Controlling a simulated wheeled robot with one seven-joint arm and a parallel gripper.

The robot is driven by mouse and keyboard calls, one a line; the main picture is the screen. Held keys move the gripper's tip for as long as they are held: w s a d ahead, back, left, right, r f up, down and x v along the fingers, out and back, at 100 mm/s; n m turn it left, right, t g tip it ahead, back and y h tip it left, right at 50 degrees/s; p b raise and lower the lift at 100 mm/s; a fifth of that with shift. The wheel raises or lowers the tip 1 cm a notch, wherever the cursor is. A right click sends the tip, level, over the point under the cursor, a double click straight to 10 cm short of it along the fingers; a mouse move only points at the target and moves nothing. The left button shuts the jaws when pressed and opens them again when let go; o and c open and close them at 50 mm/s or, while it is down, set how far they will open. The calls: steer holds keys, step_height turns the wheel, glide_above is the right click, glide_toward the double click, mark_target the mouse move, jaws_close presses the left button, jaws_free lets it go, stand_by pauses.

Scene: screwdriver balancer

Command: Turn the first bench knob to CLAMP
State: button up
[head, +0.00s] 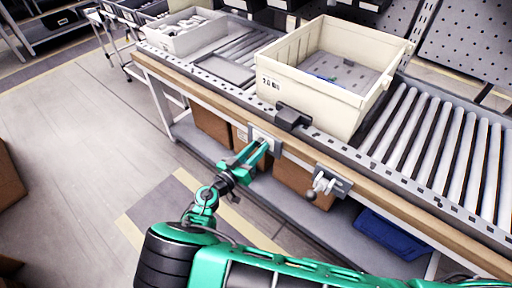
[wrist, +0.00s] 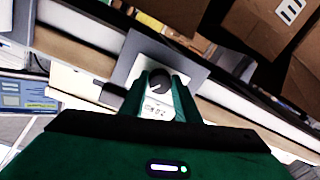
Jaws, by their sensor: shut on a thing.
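In the wrist view the first bench knob (wrist: 160,80) is a dark round knob with a light pointer line, set on a white and grey plate (wrist: 131,72). My gripper (wrist: 161,84) has a green finger on either side of the knob and is shut on it. Small marks on the plate below the knob are too small to read. In the head view my gripper (head: 261,149) reaches the bench's front edge at the plate (head: 272,137), and it hides the knob there. I cannot tell which setting the knob points to.
A second fitting with a pale handle (head: 322,185) sits on the bench front to the right. A cream bin (head: 310,100) stands on the roller bench behind a dark block (head: 292,117). Cardboard boxes (head: 290,182) and a blue tote (head: 390,235) are on the lower shelf.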

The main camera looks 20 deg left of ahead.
steer(key=n, duration=0.4)
steer(key=shift+a+r, duration=0.1)
steer(key=shift+a, duration=0.15)
steer(key=n, duration=0.3)
steer(key=shift+n+g, duration=0.3)
steer(key=shift+n, duration=0.1)
steer(key=n, duration=0.4)
steer(key=shift+r, duration=0.1)
steer(key=shift+n+h, duration=0.3)
steer(key=shift+n, duration=1.7)
steer(key=o, duration=1)
steer(key=shift+o, duration=0.2)
steer(key=shift+d, duration=0.1)
